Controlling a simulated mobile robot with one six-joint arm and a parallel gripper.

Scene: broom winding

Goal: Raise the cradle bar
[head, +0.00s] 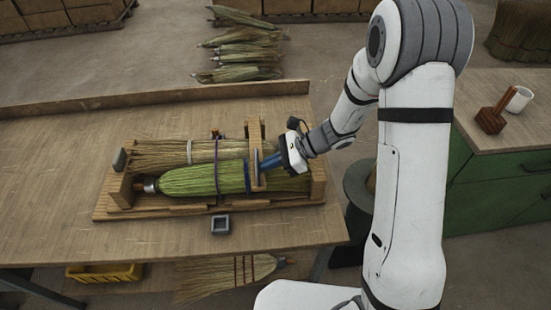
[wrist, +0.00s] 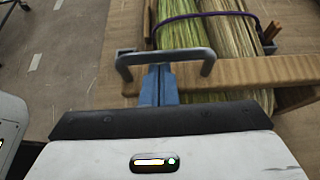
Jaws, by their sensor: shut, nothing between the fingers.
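The cradle bar (head: 255,143) is a pale wooden bar lying crosswise over the right part of the broom bundles. In the wrist view the bar (wrist: 255,71) runs across the picture, with a grey metal handle (wrist: 190,53) at its left part. My gripper (head: 258,163) has blue fingers and is at the bar. In the wrist view its fingers (wrist: 158,68) are shut together with nothing between them, and their tips are at the handle, inside its outline. I cannot tell whether they touch it. A green broom bundle (head: 203,179) and a straw-coloured one (head: 160,153) lie in the wooden cradle (head: 120,191).
The cradle stands on a wooden workbench (head: 50,190) with a raised back edge. A small grey square dish (head: 220,224) sits in front of it. A purple cord (wrist: 205,15) crosses the bundles.

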